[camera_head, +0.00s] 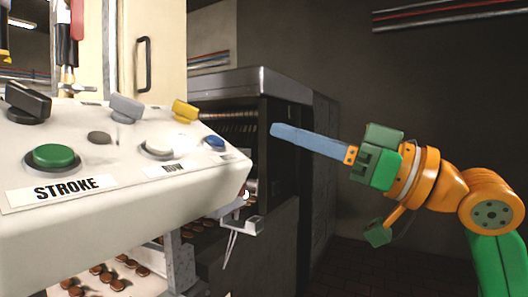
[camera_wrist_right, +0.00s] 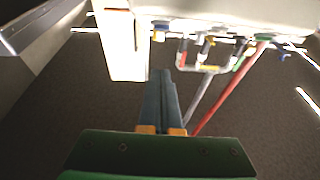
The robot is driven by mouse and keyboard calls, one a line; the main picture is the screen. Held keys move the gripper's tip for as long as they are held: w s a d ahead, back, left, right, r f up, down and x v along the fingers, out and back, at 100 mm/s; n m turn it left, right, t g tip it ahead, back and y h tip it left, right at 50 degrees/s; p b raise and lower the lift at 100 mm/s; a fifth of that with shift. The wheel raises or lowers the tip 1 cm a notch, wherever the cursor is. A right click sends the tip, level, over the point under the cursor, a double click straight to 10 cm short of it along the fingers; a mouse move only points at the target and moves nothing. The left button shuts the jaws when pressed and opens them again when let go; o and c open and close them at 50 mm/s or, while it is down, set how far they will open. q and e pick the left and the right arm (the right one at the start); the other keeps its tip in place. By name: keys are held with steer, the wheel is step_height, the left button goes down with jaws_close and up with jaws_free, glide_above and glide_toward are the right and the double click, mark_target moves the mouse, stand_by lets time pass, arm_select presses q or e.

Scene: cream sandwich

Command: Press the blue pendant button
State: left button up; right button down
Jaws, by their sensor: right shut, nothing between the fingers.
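The blue button (camera_head: 214,142) sits near the right end of the sloped white control panel (camera_head: 120,215) in the head view. My right gripper (camera_head: 272,130) is shut and empty, its long blue fingers held together and pointing left. Its fingertips are right of the blue button and a little higher in the picture, apart from it. In the right wrist view, the shut fingers (camera_wrist_right: 160,75) point up the picture. A small blue part (camera_wrist_right: 158,35) shows beyond their tips; I cannot tell whether it is the button. My left gripper is not in view.
The panel also carries a green button (camera_head: 53,156) above a STROKE label, a grey button (camera_head: 99,138), a white button (camera_head: 160,148) and a yellow switch (camera_head: 184,110). A dark machine (camera_head: 270,85) stands behind. Brown round pieces (camera_head: 108,277) lie below the panel.

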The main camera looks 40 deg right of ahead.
steer(key=b+v, duration=0.1)
steer(key=v, duration=0.1)
steer(key=shift+s+d+f, duration=0.15)
steer(key=shift+d+f, duration=0.05)
steer(key=shift+d, duration=0.05)
stand_by(0.4)
